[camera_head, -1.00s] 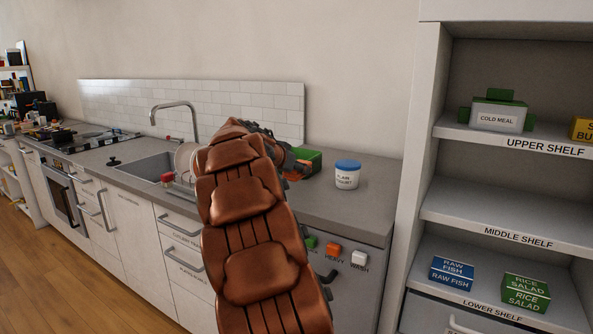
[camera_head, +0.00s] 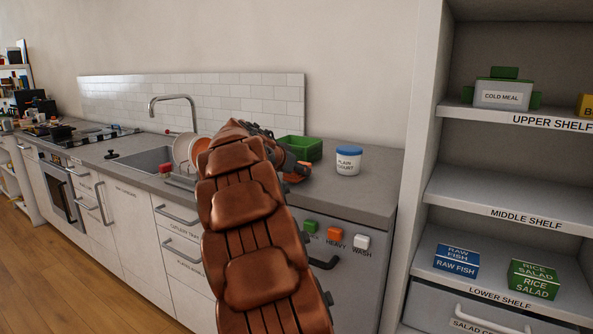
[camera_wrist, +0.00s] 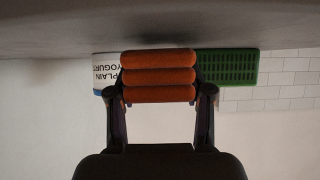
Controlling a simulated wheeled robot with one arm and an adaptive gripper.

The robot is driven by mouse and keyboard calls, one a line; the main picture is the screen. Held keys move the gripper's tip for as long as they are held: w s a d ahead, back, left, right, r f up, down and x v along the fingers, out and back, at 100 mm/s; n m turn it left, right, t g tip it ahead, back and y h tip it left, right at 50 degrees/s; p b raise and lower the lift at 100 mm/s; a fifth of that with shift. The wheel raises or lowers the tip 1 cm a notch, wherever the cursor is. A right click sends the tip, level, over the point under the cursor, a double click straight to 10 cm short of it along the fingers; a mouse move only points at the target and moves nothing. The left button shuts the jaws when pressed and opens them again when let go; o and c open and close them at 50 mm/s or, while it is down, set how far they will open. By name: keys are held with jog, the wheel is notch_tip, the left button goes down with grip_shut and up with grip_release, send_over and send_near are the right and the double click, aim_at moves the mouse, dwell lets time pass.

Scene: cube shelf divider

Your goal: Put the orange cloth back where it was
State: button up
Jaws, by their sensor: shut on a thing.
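The orange cloth (camera_wrist: 158,76) is a folded stack of rounded layers between the fingers of my gripper (camera_wrist: 160,95) in the wrist view. My gripper is shut on it. In the head view my brown arm hides most of the gripper, and only a small piece of the orange cloth (camera_head: 297,176) shows past it, low over the counter, left of the yogurt tub. I cannot tell whether the cloth touches the counter.
A plain yogurt tub (camera_head: 347,162) and a green basket (camera_head: 303,148) stand on the counter (camera_head: 365,200) close to the cloth. Plates (camera_head: 186,150) stand by the sink (camera_head: 150,160) at left. Shelves (camera_head: 500,200) with labelled boxes rise at right. The counter's front right is clear.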

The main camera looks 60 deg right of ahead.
jog(key=shift+f+b, duration=0.5)
jog(key=shift+b, duration=0.15)
dwell(0.5)
jog(key=o, duration=1.1)
jog(key=o, duration=0.6)
jog(key=shift+c, duration=0.2)
jog(key=shift+a+r, duration=0.1)
jog(key=shift+a, duration=0.05)
jog(key=shift+b+v, duration=1.2)
jog(key=shift+v, duration=2.65)
